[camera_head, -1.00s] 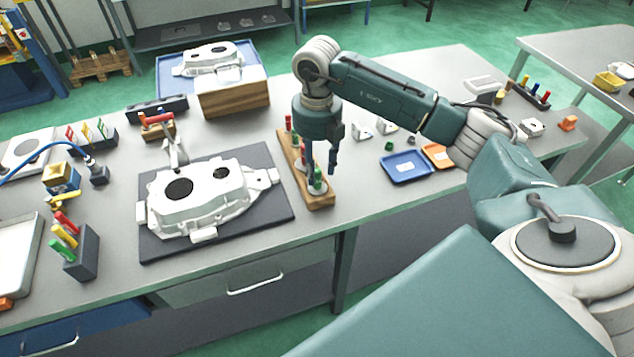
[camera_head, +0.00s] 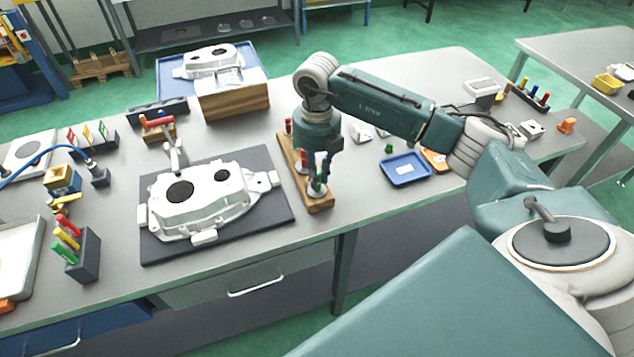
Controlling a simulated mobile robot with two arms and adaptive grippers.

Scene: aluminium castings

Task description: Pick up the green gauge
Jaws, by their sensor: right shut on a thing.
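A wooden rack (camera_head: 321,204) with several upright gauges stands near the front edge of the bench. The green gauge (camera_head: 317,179) is at the rack's near end, mostly hidden by my gripper fingers. My right gripper (camera_head: 318,180) points down over that end and is shut on the green gauge. The gauge's pale base appears still at the rack; I cannot tell whether it is lifted. A red gauge (camera_head: 288,126) stands at the rack's far end, partly behind my gripper. My left gripper is not in view.
A white casting (camera_head: 203,205) lies on a dark mat (camera_head: 268,214) left of the rack. A wooden block (camera_head: 235,106) stands behind. A blue tray (camera_head: 405,169) and an orange tray (camera_head: 434,162) lie to the right. Bench between rack and blue tray is clear.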

